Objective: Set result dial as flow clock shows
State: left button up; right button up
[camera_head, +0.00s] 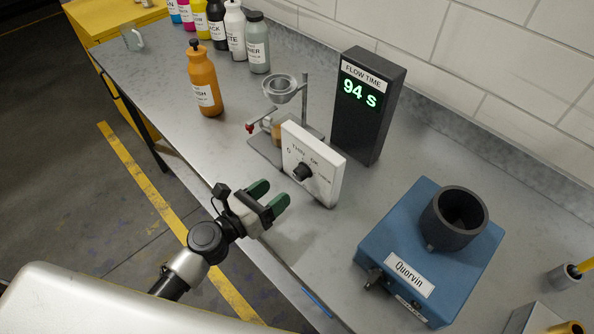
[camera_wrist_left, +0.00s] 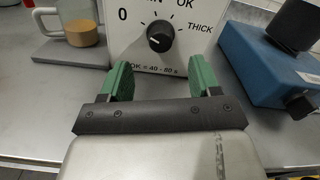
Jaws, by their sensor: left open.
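The flow clock (camera_head: 367,105) is a tall dark box labelled FLOW TIME. The result dial is a black knob (camera_head: 302,172) on a white panel (camera_head: 325,178) with marks 0, THIN, OK and THICK. In the left wrist view the knob (camera_wrist_left: 160,38) has a white pointer line, and text below it reads OK = 40 - 80 s. Its exact setting is hard to tell. My left gripper (camera_head: 270,194) has green fingertips, open and empty, in front of the panel and apart from the knob. My right gripper is not in view.
A flow cup stand (camera_head: 283,95) stands just behind the panel. A blue Quorvin machine (camera_head: 420,255) with a dark cup is to the right. An orange bottle (camera_head: 204,80) and several ink bottles stand further back. The bench's front edge is near my left gripper.

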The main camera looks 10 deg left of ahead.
aim_at(296, 175)
pick_arm(q)
jog(key=p+x, duration=0.1)
jog(key=x, duration=0.5)
jog(key=shift+w+d+r, duration=0.1)
jog(key=shift+w, duration=0.15)
jog(key=shift+x, duration=0.8)
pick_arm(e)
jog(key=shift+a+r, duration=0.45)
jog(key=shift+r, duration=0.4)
pick_arm(q)
jog(key=shift+c, duration=0.2)
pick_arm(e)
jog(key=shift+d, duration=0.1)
pick_arm(q)
jog(key=shift+s, duration=0.1)
jog(key=c, duration=0.9)
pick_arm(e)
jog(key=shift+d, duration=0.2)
